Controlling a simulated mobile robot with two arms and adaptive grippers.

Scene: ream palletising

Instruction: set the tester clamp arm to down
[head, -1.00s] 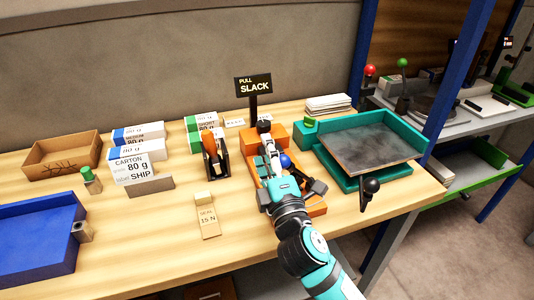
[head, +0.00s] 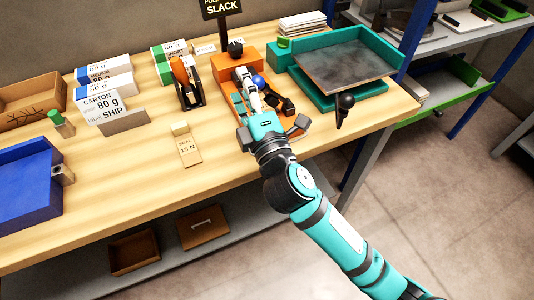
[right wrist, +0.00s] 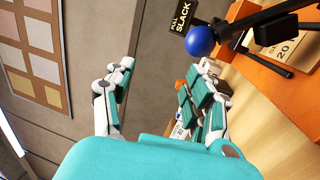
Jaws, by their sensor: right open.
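The tester is an orange block device (head: 228,66) on the bench, below the "PULL SLACK" sign (head: 222,8). A blue ball knob (head: 258,81) sits over it; in the right wrist view the ball (right wrist: 200,41) is on a black bar, which looks like the clamp arm. My right gripper (head: 250,88) is over the near part of the tester, open and empty. In the right wrist view its two fingers (right wrist: 165,80) are spread, with the ball beyond the right fingertip and apart from it. My wrist and fingers hide much of the tester. My left gripper is not in view.
A teal tray stand (head: 382,92) with a grey plate and a black-knobbed lever (head: 344,102) stands right of the tester. An orange-and-black tape dispenser (head: 187,82), labelled cartons (head: 103,100) and a blue tray (head: 25,185) are left. The bench front is mostly clear.

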